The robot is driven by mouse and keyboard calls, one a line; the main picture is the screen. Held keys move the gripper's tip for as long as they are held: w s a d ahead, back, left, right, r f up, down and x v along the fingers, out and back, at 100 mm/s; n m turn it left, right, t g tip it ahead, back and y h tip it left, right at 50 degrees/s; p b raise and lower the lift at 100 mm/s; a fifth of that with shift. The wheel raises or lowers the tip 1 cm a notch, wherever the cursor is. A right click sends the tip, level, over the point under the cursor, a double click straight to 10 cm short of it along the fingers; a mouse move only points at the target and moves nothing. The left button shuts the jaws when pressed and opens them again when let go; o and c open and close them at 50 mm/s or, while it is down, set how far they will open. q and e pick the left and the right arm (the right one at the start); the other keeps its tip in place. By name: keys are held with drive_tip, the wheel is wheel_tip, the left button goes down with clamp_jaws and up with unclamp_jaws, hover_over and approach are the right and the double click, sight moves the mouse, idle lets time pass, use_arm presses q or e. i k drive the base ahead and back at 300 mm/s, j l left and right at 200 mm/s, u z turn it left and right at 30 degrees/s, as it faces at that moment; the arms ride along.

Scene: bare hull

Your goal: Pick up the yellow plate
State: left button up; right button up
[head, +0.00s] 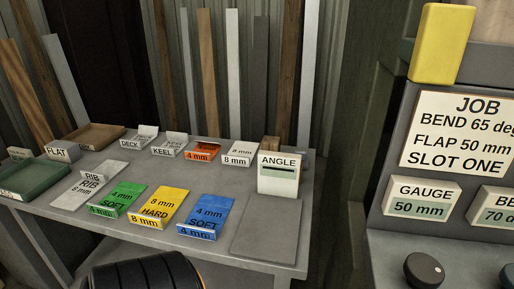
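The yellow plate (163,203) lies on the grey table, marked "8 mm HARD", with a folded front edge that carries "8 mm". It sits between a green plate (121,197) marked "4 mm SOFT" on its left and a blue plate (209,213) marked "4 mm SOFT" on its right. It is apart from both, and nothing covers it.
Behind stand an orange "4 mm" piece (203,150), white labelled pieces and an "ANGLE" box (278,174). A green tray (32,180) is at left. A bare grey plate (267,230) lies front right. A console (455,165) with a yellow block (442,44) stands right.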

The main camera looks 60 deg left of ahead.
sight(156, 213)
drive_tip(key=k+u, duration=0.2)
drive_tip(key=u, duration=2.3)
drive_tip(key=z, duration=3.15)
drive_tip(key=u, duration=3.15)
